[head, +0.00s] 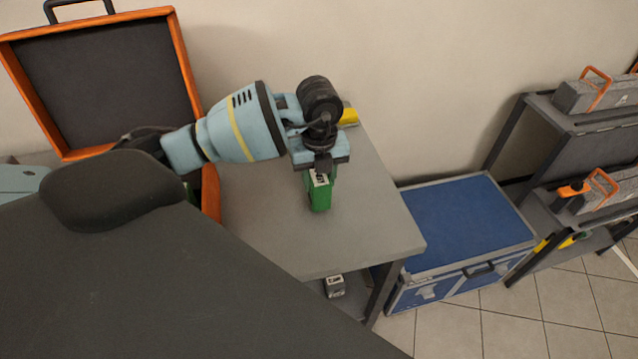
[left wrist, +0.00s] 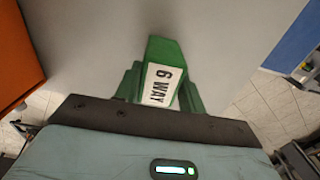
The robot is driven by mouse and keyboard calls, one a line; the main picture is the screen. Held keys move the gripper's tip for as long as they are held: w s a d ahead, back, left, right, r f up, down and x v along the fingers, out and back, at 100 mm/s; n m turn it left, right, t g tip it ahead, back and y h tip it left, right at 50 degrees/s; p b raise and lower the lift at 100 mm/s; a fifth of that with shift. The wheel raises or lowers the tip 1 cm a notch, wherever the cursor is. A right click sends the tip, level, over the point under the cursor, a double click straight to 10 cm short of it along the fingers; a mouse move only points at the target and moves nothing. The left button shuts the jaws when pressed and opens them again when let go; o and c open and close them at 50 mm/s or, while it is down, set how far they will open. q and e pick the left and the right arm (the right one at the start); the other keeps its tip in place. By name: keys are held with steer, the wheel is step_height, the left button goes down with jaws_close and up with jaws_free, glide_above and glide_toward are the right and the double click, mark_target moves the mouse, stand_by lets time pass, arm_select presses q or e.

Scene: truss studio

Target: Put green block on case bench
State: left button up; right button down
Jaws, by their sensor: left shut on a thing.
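A green block (head: 319,194) with a white label is held under my left gripper (head: 320,172), over the grey bench top (head: 262,226). I cannot tell whether the block touches the top. An open case with an orange rim and dark lining (head: 105,82) stands at the bench's left end. My right gripper is not in view.
A yellow item (head: 348,115) lies at the bench's back edge, behind my left wrist. A blue case (head: 463,223) stands on the floor to the right, beside a rack (head: 545,104) with grey, orange-handled items. A small grey block (head: 334,286) is below the bench top.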

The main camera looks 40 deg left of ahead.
arm_select(q)
steer(key=shift+f, duration=1.1)
steer(key=shift+f, duration=0.1)
steer(key=o, duration=1.2)
steer(key=shift+f, duration=0.1)
step_height(320, 180, up, 12)
steer(key=shift+r+p, duration=0.2)
steer(key=shift+p, duration=0.15)
